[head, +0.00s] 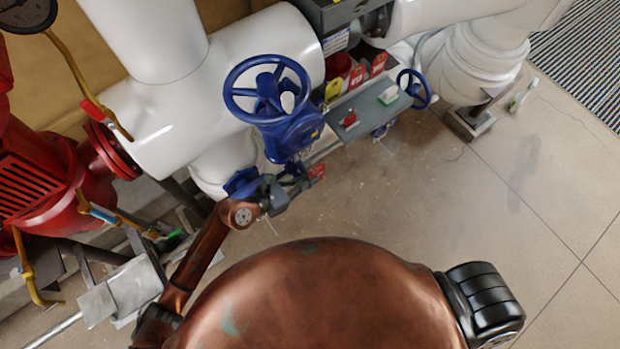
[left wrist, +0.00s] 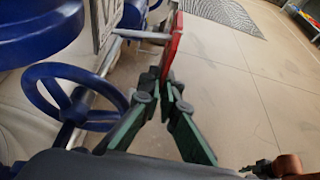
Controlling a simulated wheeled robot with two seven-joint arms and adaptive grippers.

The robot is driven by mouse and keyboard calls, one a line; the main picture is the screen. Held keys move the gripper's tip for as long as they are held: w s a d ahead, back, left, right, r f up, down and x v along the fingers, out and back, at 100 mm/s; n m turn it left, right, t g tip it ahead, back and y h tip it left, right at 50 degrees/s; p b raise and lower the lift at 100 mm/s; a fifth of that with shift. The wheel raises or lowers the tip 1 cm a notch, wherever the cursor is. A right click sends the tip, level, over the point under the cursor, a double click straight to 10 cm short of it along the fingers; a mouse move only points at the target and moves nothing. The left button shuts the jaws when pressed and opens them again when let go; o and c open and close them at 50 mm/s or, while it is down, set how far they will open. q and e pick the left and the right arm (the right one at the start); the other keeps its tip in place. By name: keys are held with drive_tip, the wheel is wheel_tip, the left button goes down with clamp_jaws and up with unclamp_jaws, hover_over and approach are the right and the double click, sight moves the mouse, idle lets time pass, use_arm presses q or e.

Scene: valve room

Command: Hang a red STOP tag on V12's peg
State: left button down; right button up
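A red tag (head: 317,172) is between the fingertips of my left gripper (head: 297,182), just below a blue valve (head: 290,135) with a large handwheel. In the left wrist view the red tag (left wrist: 172,48) stands upright, edge toward the camera, in the closed green fingers (left wrist: 167,90). A grey rod (left wrist: 143,35) reaches sideways up to the tag; I cannot tell whether it touches or passes through it. No V12 label is readable. A small dark and copper part of mine shows low at the right in the wrist view; a right gripper is not clear there.
A grey shelf (head: 367,112) holds a red item and a green-and-white item. Red tags (head: 357,76) and a yellow tag (head: 334,89) hang behind it. A second blue handwheel (head: 414,89) is to its right. White pipes (head: 150,40) and a red pump (head: 40,175) stand left.

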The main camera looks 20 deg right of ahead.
use_arm(q)
drive_tip(key=shift+w+a, duration=0.15)
drive_tip(key=shift+w, duration=0.3)
drive_tip(key=shift+w+a+b, duration=0.1)
drive_tip(key=shift+w+b, duration=0.25)
drive_tip(key=shift+w, duration=0.1)
drive_tip(key=shift+w+a+f, duration=0.1)
drive_tip(key=shift+w+f, duration=0.05)
drive_tip(key=shift+f, duration=0.1)
drive_tip(key=shift+w+a+f+b, duration=0.1)
drive_tip(key=shift+w+f+b, duration=0.1)
drive_tip(key=shift+b, duration=0.15)
idle(0.6)
drive_tip(key=shift+w+f, duration=0.1)
drive_tip(key=shift+w, duration=0.05)
drive_tip(key=c, duration=2.6)
unclamp_jaws()
drive_tip(key=shift+c, duration=0.2)
